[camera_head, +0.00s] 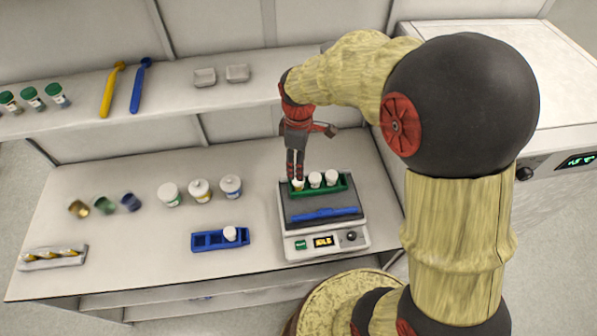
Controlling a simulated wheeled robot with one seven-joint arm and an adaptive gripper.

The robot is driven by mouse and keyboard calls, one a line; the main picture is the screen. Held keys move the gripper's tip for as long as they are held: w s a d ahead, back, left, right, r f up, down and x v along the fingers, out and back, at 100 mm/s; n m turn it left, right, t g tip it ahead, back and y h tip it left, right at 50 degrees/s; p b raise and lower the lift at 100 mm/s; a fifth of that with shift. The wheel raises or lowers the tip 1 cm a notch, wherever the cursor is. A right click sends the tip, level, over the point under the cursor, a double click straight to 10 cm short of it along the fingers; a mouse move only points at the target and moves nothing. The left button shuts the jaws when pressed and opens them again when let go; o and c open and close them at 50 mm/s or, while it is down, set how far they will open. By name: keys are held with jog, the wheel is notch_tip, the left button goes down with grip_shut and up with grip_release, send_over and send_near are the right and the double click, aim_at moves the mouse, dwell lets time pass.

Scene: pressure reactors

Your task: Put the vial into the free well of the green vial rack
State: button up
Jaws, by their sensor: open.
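The green vial rack (323,191) sits on the plate of a balance at the middle right. Two white-capped vials stand in it, a middle one (316,180) and a right one (331,177). A third vial (298,185) shows at the rack's left end, directly below my gripper (296,179), with yellowish colour at its top. My gripper points down and is open, its fingertips at that vial's top. The fingers partly hide this vial, so I cannot tell whether they touch it or how deep it sits. No empty well is clearly visible in the green rack.
A blue bar (325,214) lies on the balance (325,243) in front of the rack. A blue rack (208,241) holding one white-capped vial (230,233) stands left of the balance. Several jars stand behind it. A shelf (178,96) runs above the bench.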

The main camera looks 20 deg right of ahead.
jog(key=s+r+m+t, duration=0.3)
jog(key=s+r+m, duration=0.35)
jog(key=r, duration=0.85)
jog(key=s+r+m+t, duration=0.2)
jog(key=s+r+m, duration=0.2)
jog(key=s, duration=0.8)
jog(key=shift+m+t, duration=0.3)
jog(key=shift+m, duration=0.05)
notch_tip(320, 180, down, 7)
jog(key=b, duration=0.7)
jog(key=shift+f, duration=0.15)
